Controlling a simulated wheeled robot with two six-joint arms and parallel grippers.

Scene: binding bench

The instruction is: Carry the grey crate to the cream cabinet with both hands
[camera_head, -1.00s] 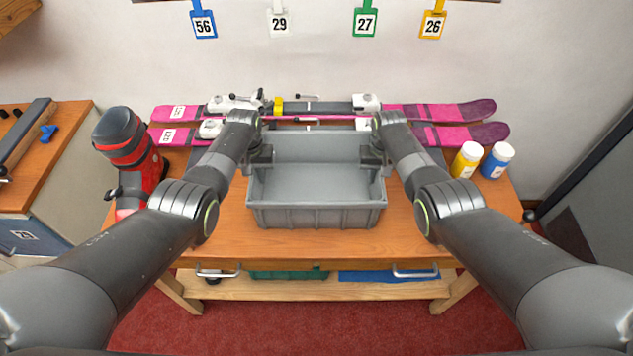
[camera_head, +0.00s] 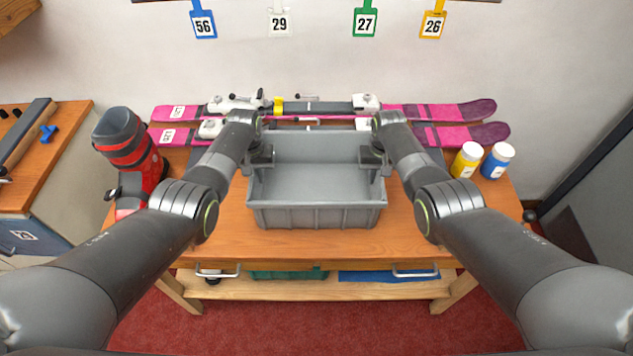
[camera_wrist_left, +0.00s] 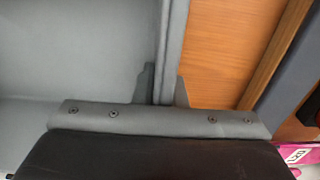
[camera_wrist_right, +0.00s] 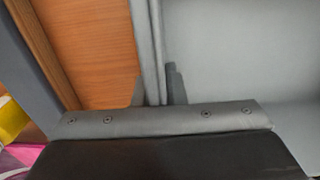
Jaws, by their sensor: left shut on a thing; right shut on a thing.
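The grey crate (camera_head: 317,216) is empty and looks level at the middle of the wooden bench; I cannot tell whether its base touches the top. My left gripper (camera_head: 262,158) is shut on the crate's left wall. My right gripper (camera_head: 374,158) is shut on its right wall. In the left wrist view the crate's rim (camera_wrist_left: 172,40) runs between the fingers, and in the right wrist view the rim (camera_wrist_right: 149,40) does too. I cannot make out a cream cabinet for certain.
Pink skis (camera_head: 455,110) lie behind the crate on the bench (camera_head: 225,235). A red ski boot (camera_head: 130,150) stands left. Yellow (camera_head: 466,160) and blue (camera_head: 496,161) bottles stand right. Another wooden-topped unit (camera_head: 60,135) is at far left, a grey door (camera_head: 590,170) at far right.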

